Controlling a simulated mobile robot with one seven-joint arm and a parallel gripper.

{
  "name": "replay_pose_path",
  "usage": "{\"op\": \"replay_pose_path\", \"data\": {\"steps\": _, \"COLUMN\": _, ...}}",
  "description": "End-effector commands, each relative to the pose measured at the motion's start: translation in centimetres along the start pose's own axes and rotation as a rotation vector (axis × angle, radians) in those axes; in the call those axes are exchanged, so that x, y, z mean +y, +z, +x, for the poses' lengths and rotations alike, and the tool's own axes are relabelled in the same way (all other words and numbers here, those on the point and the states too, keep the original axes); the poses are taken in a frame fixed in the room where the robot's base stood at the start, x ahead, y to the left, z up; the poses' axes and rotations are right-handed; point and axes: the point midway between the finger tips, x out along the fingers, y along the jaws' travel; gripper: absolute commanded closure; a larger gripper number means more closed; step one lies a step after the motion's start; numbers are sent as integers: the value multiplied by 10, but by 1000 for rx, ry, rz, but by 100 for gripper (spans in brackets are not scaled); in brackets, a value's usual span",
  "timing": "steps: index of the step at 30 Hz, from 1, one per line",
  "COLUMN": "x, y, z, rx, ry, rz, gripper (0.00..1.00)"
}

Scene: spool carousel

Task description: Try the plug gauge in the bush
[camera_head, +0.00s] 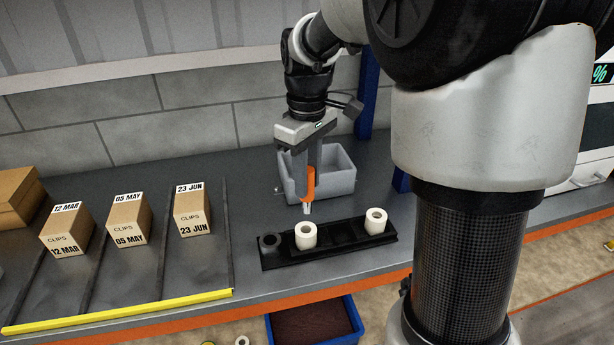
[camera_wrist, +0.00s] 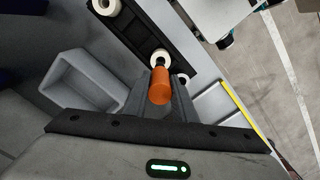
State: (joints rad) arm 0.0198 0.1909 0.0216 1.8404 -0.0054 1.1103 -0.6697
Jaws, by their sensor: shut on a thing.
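The plug gauge has an orange handle (camera_head: 308,184) and a pale metal tip. My gripper (camera_head: 304,190) is shut on the handle and holds the gauge upright, tip down. In the wrist view the orange handle (camera_wrist: 160,88) sits between the fingers (camera_wrist: 160,92). A white bush (camera_head: 306,237) stands in a black holder (camera_head: 325,255), below the gauge and apart from its tip in the head view. In the wrist view this bush (camera_wrist: 161,56) is partly hidden behind the gauge. A second white bush (camera_head: 376,222) stands at the holder's right end.
Several dated clip boxes (camera_head: 192,210) stand in lanes at left, with a yellow strip (camera_head: 120,312) in front. A blue crate (camera_head: 345,312) is below the bench edge.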

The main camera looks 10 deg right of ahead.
Motion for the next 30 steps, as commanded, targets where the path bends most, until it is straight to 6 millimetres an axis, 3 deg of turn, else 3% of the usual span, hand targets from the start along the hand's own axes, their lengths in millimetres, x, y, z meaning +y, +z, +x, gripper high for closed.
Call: {"op": "replay_pose_path", "data": {"steps": 30, "x": 0, "y": 0, "z": 54, "rx": 1, "ry": 0, "rz": 1, "gripper": 100}}
